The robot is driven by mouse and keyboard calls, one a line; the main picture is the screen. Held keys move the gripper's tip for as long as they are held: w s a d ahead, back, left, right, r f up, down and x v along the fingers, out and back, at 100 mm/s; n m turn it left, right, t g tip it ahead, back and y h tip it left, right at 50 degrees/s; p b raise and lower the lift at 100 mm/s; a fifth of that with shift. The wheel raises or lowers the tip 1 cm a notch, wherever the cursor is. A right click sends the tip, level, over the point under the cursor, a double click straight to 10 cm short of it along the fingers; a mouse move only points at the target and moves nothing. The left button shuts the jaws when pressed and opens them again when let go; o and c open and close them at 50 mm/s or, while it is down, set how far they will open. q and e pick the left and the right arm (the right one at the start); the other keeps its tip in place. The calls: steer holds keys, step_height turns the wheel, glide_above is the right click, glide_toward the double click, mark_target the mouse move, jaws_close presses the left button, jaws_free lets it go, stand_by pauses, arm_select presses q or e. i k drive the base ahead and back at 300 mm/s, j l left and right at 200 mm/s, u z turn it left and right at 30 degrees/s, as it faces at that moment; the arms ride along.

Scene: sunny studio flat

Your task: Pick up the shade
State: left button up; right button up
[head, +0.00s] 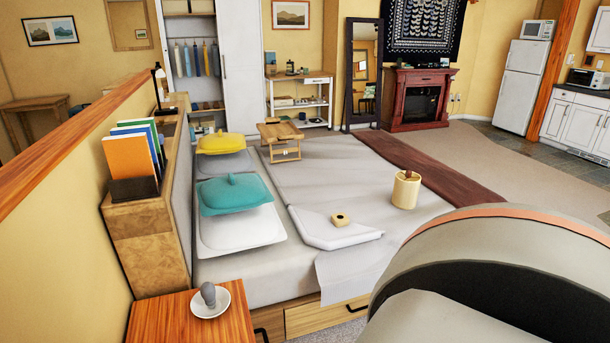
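A cream cylinder (405,192) with a brown piece showing at its top stands upright on the right part of the bed (335,170) in the head view. It looks like the shade, though I cannot be sure. Nothing touches it from above. A small tan block with a dark hole (341,219) lies on a white folded cloth or pad (325,232) to its left. A dark desk lamp (158,85) stands on the headboard shelf. Neither of my grippers is in view; a large rounded part, probably of my own arm, fills the lower right.
A wooden tray stand (280,138) is at the bed's far side. A nightstand (180,322) holds a saucer (222,300) with a grey object. Books (135,152) stand on the headboard. Carpet right of the bed is clear.

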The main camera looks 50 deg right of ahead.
mark_target(405, 192)
steer(key=z, duration=2.4)
steer(key=i+l+u, duration=0.15)
steer(key=i+l, duration=0.3)
steer(key=i+l+u, duration=0.1)
steer(key=i+l, duration=0.4)
steer(key=i+l+u, duration=0.15)
steer(key=i+l, duration=0.4)
steer(key=i+l+u, duration=0.15)
steer(key=i+l, duration=0.3)
steer(key=l, duration=0.15)
